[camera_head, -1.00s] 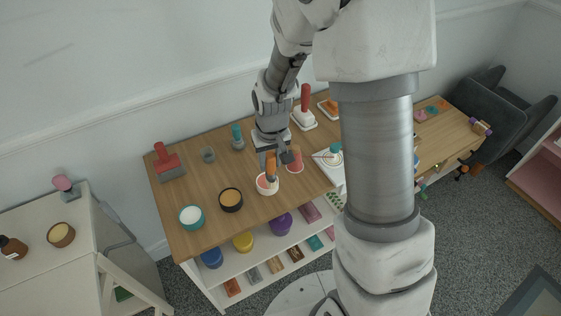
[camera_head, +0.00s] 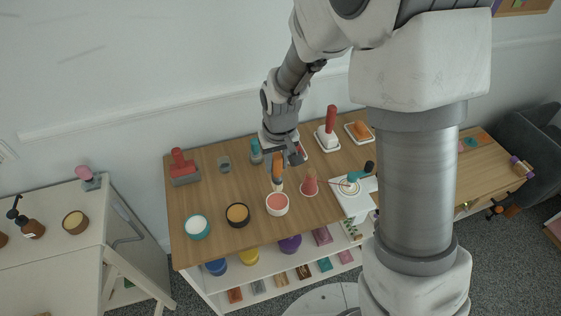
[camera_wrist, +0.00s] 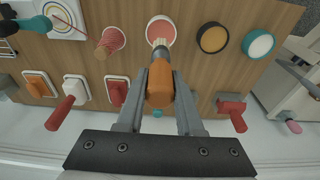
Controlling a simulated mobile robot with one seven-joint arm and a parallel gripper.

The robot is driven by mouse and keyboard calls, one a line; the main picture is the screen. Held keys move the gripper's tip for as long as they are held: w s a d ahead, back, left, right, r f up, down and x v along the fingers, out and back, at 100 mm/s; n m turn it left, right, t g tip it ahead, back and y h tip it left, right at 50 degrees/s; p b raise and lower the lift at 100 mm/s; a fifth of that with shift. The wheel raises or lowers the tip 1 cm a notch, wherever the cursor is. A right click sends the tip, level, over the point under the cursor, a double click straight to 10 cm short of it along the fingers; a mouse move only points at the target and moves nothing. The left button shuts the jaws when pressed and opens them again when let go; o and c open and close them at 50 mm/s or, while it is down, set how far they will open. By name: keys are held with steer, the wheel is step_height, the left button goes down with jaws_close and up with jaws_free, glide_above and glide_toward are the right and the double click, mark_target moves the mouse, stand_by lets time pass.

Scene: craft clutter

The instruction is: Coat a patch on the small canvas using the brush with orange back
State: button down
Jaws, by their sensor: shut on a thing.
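My gripper (camera_head: 279,160) is shut on the brush with orange back (camera_head: 277,170), which points bristles down. In the wrist view the orange back (camera_wrist: 160,84) lies between my fingers (camera_wrist: 160,76). Its pale bristles reach over the near edge of a white bowl of pink paint (camera_head: 277,204); the bowl also shows in the wrist view (camera_wrist: 161,29). In the head view the bristle tip appears just above the bowl. A white square panel with painted rings (camera_head: 355,206), likely the small canvas, lies right of the bowl, with a teal-ended tool (camera_head: 353,177) over it.
A dark bowl with orange-tan contents (camera_head: 238,215) and a teal bowl with white contents (camera_head: 197,227) stand left. Red-handled tools (camera_head: 330,121) (camera_head: 182,165) stand behind. Bare wood (camera_head: 205,195) lies on the left.

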mark_target(277, 175)
steer(key=shift+f, duration=0.15)
step_height(277, 175, down, 6)
steer(key=b, duration=0.5)
steer(key=shift+f+b, duration=0.2)
steer(key=shift+b, duration=0.1)
stand_by(0.3)
steer(key=shift+f, duration=0.25)
steer(key=shift+f+b, duration=0.45)
steer(key=shift+b, duration=0.2)
stand_by(0.8)
steer(key=shift+r, duration=0.1)
stand_by(1.3)
step_height(277, 175, up, 7)
steer(key=p, duration=0.5)
steer(key=shift+s, duration=0.1)
stand_by(0.6)
